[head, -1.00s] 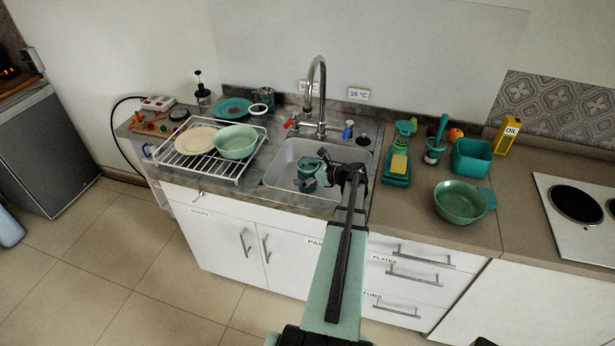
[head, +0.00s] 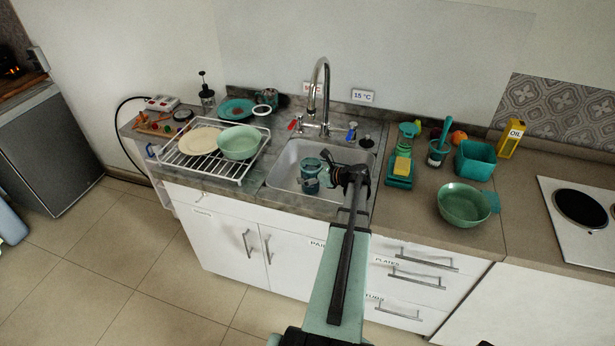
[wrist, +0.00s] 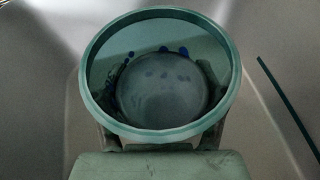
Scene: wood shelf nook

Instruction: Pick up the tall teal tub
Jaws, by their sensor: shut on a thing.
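The tall teal tub (head: 310,167) is round and open at the top, and it shows in the sink area in the head view. In the wrist view its wide teal rim (wrist: 160,134) fills the middle, and I look down into it at a grey round bottom. My gripper (head: 322,174) is at the tub's right side in the head view. Its fingers (wrist: 160,95) sit on both sides of the tub in the wrist view, shut on it. Whether the tub touches the sink floor is hard to tell.
The sink (head: 290,160) surrounds the tub, with a tall faucet (head: 326,80) behind. A dish rack (head: 190,160) with a plate and bowl stands left. A teal bowl (head: 463,206) and square teal tub (head: 475,160) stand right. A thin teal strip (wrist: 288,108) lies beside the tub.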

